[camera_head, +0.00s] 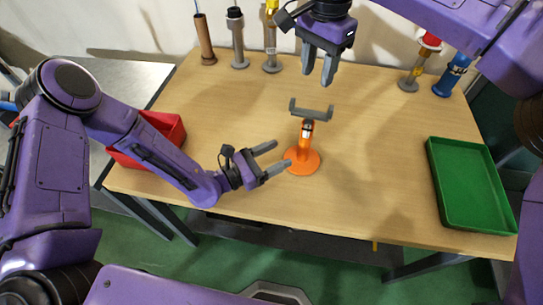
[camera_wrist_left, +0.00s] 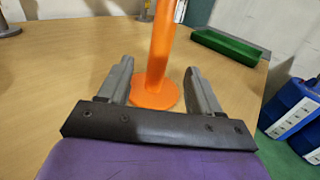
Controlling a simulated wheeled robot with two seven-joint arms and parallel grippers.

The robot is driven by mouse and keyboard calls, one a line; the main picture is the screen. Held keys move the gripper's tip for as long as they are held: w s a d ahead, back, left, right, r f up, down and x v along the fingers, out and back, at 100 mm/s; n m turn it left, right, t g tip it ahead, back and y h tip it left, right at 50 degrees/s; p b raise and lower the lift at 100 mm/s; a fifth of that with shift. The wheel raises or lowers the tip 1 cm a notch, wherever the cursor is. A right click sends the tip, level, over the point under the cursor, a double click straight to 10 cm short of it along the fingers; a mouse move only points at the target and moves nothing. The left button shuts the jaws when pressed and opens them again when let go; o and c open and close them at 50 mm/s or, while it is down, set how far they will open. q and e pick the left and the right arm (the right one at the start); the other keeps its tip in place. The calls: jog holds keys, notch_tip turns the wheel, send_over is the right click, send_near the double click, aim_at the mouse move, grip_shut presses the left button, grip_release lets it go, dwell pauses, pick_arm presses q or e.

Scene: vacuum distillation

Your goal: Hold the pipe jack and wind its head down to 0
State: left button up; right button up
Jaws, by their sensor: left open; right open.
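The pipe jack stands upright near the middle of the table, with an orange round base (camera_head: 302,161), an orange post (camera_head: 305,140) and a grey forked head (camera_head: 311,112) on top. My left gripper (camera_head: 277,157) is open just left of the post, with its fingers pointing at it. In the left wrist view the orange post (camera_wrist_left: 160,50) rises beyond and between the two open fingers (camera_wrist_left: 161,88), and the head is out of frame. My right gripper (camera_head: 318,75) is open and empty, pointing down above and behind the jack head, apart from it.
A red bin (camera_head: 165,125) is at the table's left edge, behind my left arm. A green tray (camera_head: 468,185) lies at the right. Several pipe stands, including a brown one (camera_head: 205,40) and a blue one (camera_head: 452,75), line the back. The table (camera_head: 385,150) around the jack is clear.

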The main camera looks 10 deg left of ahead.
aim_at(300, 144)
pick_arm(q)
jog(key=x, duration=0.9)
jog(key=shift+d, duration=0.15)
jog(key=shift+w+d, duration=0.15)
jog(key=shift+w, duration=0.1)
